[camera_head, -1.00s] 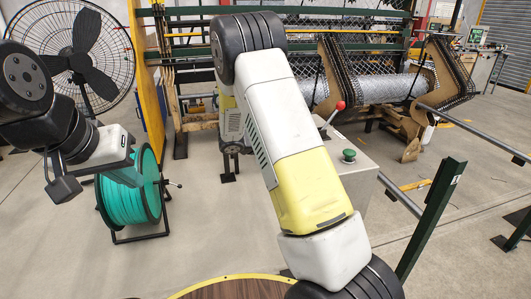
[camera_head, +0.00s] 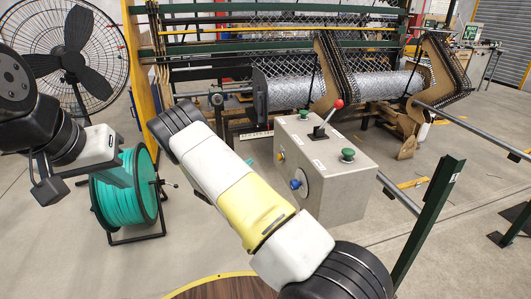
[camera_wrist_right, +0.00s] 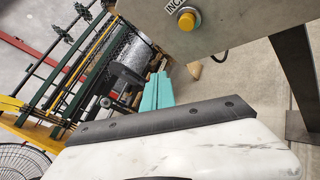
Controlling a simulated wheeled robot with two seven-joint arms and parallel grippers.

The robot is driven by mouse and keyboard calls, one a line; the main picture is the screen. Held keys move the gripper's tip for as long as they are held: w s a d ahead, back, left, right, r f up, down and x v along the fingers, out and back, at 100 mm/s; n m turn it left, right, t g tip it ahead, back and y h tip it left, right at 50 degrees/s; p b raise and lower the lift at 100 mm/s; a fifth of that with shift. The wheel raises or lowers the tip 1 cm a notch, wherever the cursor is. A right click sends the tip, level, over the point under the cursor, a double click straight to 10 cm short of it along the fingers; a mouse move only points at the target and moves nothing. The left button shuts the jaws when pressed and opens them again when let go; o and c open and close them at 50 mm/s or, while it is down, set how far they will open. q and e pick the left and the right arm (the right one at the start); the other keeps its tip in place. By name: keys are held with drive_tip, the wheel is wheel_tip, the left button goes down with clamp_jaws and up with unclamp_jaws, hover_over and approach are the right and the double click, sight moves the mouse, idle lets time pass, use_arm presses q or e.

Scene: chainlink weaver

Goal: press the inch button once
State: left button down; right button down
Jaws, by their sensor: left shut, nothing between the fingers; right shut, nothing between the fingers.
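The inch button is a yellow round button (camera_wrist_right: 187,21) beside a partly cut-off "INC" label at the top of the right wrist view. In the head view the yellow button (camera_head: 281,155) sits on the left face of a grey control box (camera_head: 340,190). My right gripper's teal fingers (camera_wrist_right: 152,88) are shut, empty, and appear apart from the button, below and left of it in the wrist view. My left gripper (camera_head: 118,173) is shut and empty at the left, in front of the green reel.
The box also carries a blue button (camera_head: 296,184), a green button (camera_head: 348,154) and a red-knobbed lever (camera_head: 338,104). The weaving machine (camera_head: 290,88) stands behind. A green reel (camera_head: 125,205) and a fan (camera_head: 72,52) are at left. A green post (camera_head: 430,215) stands at right.

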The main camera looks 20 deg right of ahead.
sight(279, 157)
drive_tip(key=d, duration=0.9)
drive_tip(key=shift+w, duration=0.1)
idle(2.0)
drive_tip(key=shift+d, duration=0.4)
drive_tip(key=shift+d, duration=0.5)
idle(0.8)
drive_tip(key=shift+a, duration=0.9)
drive_tip(key=shift+a, duration=0.1)
